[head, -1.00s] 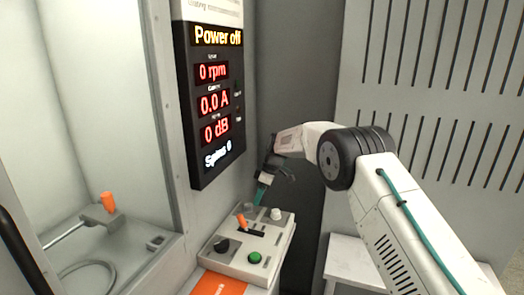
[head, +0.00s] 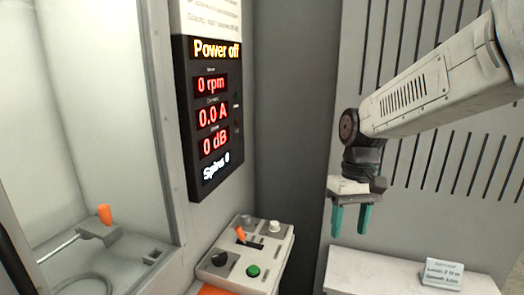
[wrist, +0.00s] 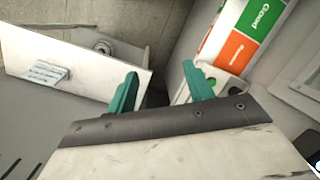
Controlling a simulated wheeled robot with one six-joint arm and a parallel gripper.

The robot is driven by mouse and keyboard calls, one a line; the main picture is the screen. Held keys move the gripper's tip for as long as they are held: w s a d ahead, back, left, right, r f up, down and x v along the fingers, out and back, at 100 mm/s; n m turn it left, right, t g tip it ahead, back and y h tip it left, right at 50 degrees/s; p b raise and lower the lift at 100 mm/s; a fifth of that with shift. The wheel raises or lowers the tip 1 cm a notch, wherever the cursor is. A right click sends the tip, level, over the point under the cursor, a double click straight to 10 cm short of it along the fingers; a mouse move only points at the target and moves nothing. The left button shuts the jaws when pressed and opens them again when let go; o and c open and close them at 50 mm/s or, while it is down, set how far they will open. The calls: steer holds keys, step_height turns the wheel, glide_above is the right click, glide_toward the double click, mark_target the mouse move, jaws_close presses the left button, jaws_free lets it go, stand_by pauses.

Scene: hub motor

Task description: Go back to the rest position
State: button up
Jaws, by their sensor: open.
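My gripper (head: 351,220) hangs fingers down at the right of the head view, above a white table and to the right of the control box. Its two teal fingers are apart with nothing between them. The fingers also show in the wrist view (wrist: 161,88). The control box (head: 217,270) stands apart from the gripper, with an orange-handled lever (head: 240,234), a green button (head: 253,271), a black knob (head: 220,258) and a white knob (head: 274,226).
A black display (head: 211,118) reads Power off, 0 rpm, 0.0 A and 0 dB. A cabinet at left holds an orange-tipped clamp (head: 104,214). The white table (head: 375,278) carries a small label card (head: 442,272). A slotted panel (head: 460,150) stands behind my arm.

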steer(key=s+d+r+m+t, duration=0.1)
steer(key=s+d, duration=0.2)
steer(key=s, duration=0.8)
steer(key=s+d+r+m+t, duration=0.2)
steer(key=s+d, duration=0.2)
steer(key=s, duration=0.7)
steer(key=shift+d+r+h, duration=0.15)
steer(key=shift+d+h, duration=0.15)
steer(key=shift+h, duration=0.1)
steer(key=shift+s, duration=0.1)
steer(key=shift+c, duration=0.3)
